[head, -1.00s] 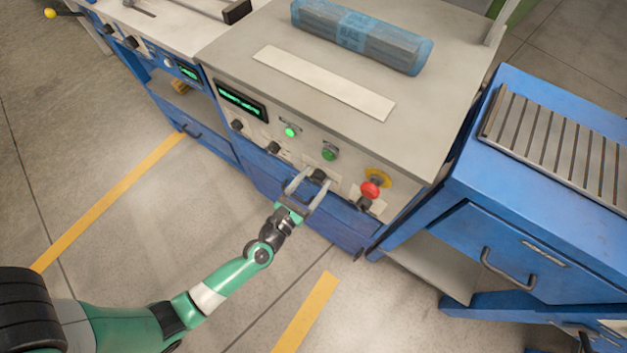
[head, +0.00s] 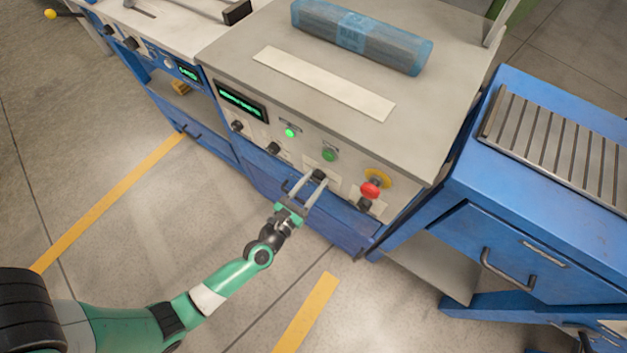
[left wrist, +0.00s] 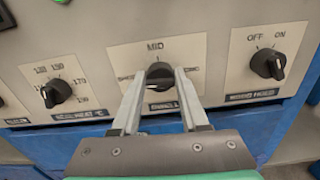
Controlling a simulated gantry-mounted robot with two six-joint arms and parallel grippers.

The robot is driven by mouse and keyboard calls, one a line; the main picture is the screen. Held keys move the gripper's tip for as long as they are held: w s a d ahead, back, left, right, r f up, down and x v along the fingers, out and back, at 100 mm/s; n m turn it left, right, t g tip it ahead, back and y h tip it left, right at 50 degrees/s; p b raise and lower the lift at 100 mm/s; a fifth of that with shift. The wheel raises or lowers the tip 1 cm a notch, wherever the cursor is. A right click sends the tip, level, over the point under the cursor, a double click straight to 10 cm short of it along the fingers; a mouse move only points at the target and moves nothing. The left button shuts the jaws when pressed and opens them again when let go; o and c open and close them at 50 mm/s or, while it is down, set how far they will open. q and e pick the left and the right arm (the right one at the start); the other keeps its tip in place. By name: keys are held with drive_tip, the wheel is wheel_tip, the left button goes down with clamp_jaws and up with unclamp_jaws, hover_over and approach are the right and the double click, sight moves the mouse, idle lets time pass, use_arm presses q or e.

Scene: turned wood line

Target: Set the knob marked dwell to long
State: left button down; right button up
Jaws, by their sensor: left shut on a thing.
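The dwell knob (left wrist: 159,72) is a black knob on a pale plate (left wrist: 190,52), with MID above it and partly hidden words at either side. Which mark the knob points at I cannot make out for certain. In the head view, the knob (head: 319,174) shows at the tips of my left gripper (head: 313,183). My right gripper is not in view.
Left of the dwell knob is a numbered knob (left wrist: 56,92); right is an OFF/ON knob (left wrist: 268,63). A red stop button (head: 370,190) and lit green button (head: 290,132) are on the same panel. A blue-wrapped bundle (head: 360,38) lies on top.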

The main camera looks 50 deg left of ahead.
use_arm(q)
drive_tip(key=m, duration=0.4)
drive_tip(key=shift+r+m+p, duration=0.1)
drive_tip(key=shift+m+p, duration=0.2)
drive_tip(key=shift+p, duration=0.05)
drive_tip(key=m, duration=0.4)
drive_tip(key=shift+d+p, duration=0.1)
drive_tip(key=shift+p, duration=0.3)
drive_tip(key=m+p, duration=0.1)
drive_tip(key=m, duration=0.3)
drive_tip(key=m+p, duration=0.1)
drive_tip(key=m, duration=0.3)
drive_tip(key=shift+w+m, duration=0.1)
drive_tip(key=shift+m, duration=0.2)
drive_tip(key=m, duration=0.2)
drive_tip(key=m+p, duration=0.1)
drive_tip(key=m, duration=0.1)
drive_tip(key=shift+f+m, duration=0.2)
drive_tip(key=shift+m, duration=0.1)
drive_tip(key=m+p, duration=0.2)
drive_tip(key=m, duration=0.7)
drive_tip(key=shift+f, duration=0.15)
drive_tip(key=m+p, duration=0.1)
drive_tip(key=m, duration=0.3)
drive_tip(key=shift+m, duration=0.4)
